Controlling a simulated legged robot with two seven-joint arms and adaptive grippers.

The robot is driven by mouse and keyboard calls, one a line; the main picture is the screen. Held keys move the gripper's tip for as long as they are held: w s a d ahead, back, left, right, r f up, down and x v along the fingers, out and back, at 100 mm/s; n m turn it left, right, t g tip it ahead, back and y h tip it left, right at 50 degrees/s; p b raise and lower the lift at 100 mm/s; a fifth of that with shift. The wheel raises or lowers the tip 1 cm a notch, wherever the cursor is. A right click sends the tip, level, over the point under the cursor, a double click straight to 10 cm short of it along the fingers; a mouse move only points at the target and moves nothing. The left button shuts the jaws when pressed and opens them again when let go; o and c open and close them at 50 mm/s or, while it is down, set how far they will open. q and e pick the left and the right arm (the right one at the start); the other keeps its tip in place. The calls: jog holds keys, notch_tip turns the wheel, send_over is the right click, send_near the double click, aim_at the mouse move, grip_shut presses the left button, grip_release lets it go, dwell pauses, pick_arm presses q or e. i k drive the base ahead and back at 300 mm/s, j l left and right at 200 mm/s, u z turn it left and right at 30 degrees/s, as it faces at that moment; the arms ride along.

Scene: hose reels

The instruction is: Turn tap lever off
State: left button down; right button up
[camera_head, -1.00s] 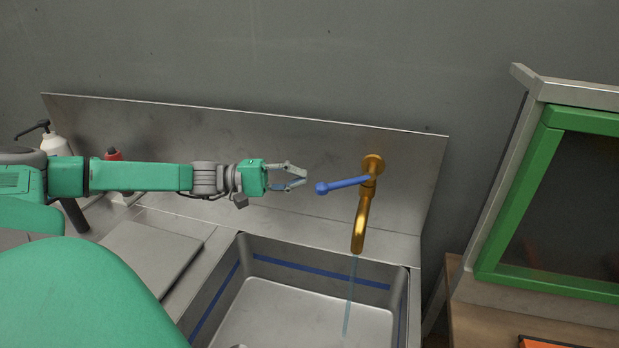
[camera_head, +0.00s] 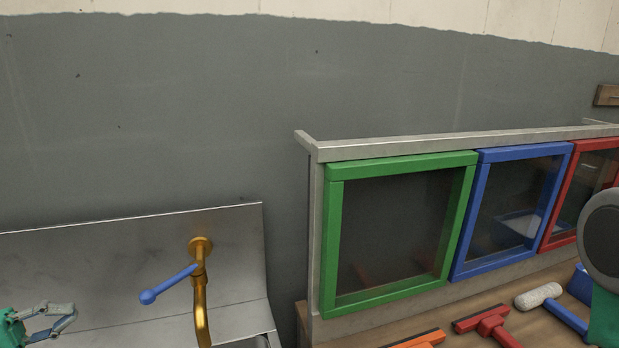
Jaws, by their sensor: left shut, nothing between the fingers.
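A brass tap (camera_head: 200,298) is fixed to the steel backsplash at the lower left. Its blue lever (camera_head: 169,283) points left and slightly down from the tap body, ending in a round knob. My left gripper (camera_head: 72,317) is at the bottom left corner, to the left of the knob and lower in the picture, with a clear gap between them. It is shut with nothing in it. The tap's outlet and any water from it are below the frame. My right gripper is not in view.
A steel cabinet frame (camera_head: 313,222) with green (camera_head: 332,240), blue (camera_head: 468,225) and red (camera_head: 560,210) framed doors stands right of the sink. Squeegees (camera_head: 490,322) and a paint roller (camera_head: 540,296) lie on the wooden counter before it. The steel backsplash (camera_head: 100,262) stands behind the tap.

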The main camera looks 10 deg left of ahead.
aim_at(148, 297)
jog(key=k, duration=0.95)
